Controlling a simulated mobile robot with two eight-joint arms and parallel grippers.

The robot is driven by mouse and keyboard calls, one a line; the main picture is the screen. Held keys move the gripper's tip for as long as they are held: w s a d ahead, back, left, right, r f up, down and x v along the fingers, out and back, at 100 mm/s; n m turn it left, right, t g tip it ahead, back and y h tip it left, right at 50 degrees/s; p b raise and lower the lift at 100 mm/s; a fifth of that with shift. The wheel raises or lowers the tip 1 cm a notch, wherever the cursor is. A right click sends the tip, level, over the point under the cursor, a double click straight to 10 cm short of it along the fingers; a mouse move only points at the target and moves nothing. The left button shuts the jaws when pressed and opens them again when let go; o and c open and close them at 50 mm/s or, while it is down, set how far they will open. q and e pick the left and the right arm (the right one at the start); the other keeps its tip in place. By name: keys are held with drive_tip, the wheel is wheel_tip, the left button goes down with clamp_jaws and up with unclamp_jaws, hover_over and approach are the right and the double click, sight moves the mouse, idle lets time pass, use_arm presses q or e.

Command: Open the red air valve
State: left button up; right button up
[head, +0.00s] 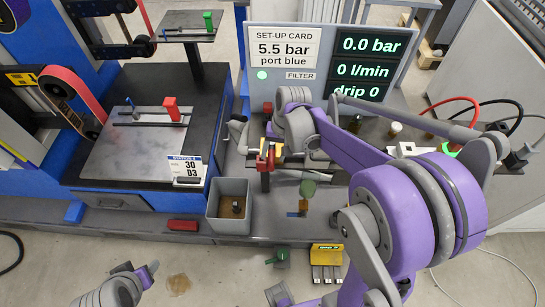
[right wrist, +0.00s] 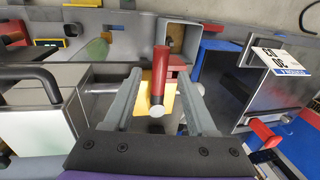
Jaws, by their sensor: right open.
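The red air valve's handle (head: 265,161) stands on the dark bench below the display panel. In the right wrist view the red lever (right wrist: 160,68) has a pale round end and a yellow part (right wrist: 169,98) behind it. My right gripper (head: 268,148) is open over the valve. In the wrist view its two grey fingers (right wrist: 160,92) are on either side of the lever, with the lever between them.
The panel (head: 327,75) reads 0.0 bar, 0 l/min and drip 0; its card says 5.5 bar, port blue. A grey bin (head: 229,224) stands left of centre. A fixture tray (head: 125,155) lies at left.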

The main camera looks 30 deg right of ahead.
drive_tip(key=shift+w+a+f, duration=0.1)
drive_tip(key=shift+a+f, duration=0.05)
drive_tip(key=shift+f, duration=0.9)
clamp_jaws()
idle(0.7)
